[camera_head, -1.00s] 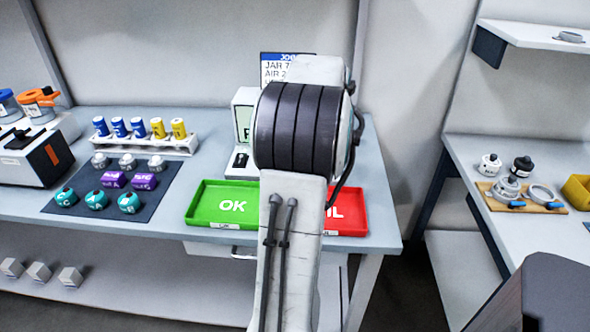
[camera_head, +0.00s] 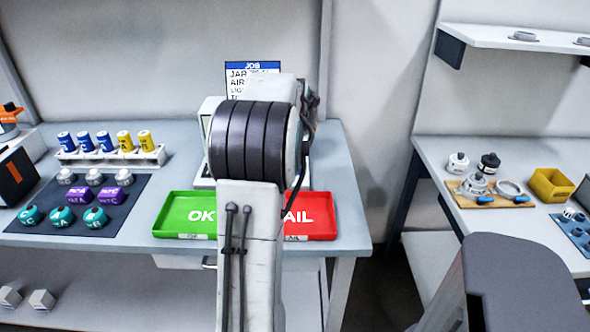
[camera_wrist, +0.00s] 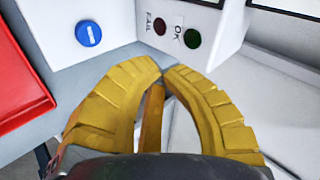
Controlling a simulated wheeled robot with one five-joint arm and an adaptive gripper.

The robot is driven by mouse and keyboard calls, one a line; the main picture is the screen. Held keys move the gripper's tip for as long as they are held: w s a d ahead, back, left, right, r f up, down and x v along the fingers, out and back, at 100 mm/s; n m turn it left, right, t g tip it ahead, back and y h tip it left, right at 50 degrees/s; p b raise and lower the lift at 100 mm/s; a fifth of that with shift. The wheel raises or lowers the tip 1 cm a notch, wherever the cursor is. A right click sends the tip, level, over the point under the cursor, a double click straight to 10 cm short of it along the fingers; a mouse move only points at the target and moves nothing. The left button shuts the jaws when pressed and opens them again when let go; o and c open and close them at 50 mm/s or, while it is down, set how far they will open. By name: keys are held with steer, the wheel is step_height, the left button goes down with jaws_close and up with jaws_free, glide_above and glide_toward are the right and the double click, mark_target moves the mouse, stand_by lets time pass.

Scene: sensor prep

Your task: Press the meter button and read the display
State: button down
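The meter (camera_head: 209,104) is a white housing at the back of the bench in the head view, mostly hidden behind my arm. In the wrist view, a round blue button (camera_wrist: 88,34) with a white bar sits on a white face at upper left. A dark red FAIL lamp (camera_wrist: 160,27) and a dark green OK lamp (camera_wrist: 192,38) are on a white panel beside it. Both look unlit. My gripper (camera_wrist: 166,69) has yellow fingers with their tips together, empty, below and right of the button and apart from it. The display's reading cannot be made out.
A green OK tray (camera_head: 172,230) and a red FAIL tray (camera_head: 328,230) lie before the meter; red also shows in the wrist view (camera_wrist: 22,85). A job card (camera_head: 252,66) stands behind. A dark mat (camera_head: 45,190) with sensors and a vial rack (camera_head: 155,158) are left.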

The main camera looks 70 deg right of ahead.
steer(key=shift+f+b, duration=2.25)
steer(key=shift+f, duration=1.35)
steer(key=shift+f+b, duration=0.75)
steer(key=shift+b, duration=0.1)
steer(key=c, duration=1.9)
jaws_free()
steer(key=shift+c, duration=0.2)
steer(key=shift+f, duration=0.1)
jaws_close()
steer(key=shift+w+f+b, duration=0.1)
steer(key=shift+f+b, duration=0.25)
steer(key=shift+b, duration=0.05)
steer(key=shift+f+b, duration=0.4)
steer(key=shift+f, duration=0.1)
steer(key=shift+r, duration=0.2)
steer(key=shift+r+p, duration=0.65)
steer(key=shift+r, duration=0.1)
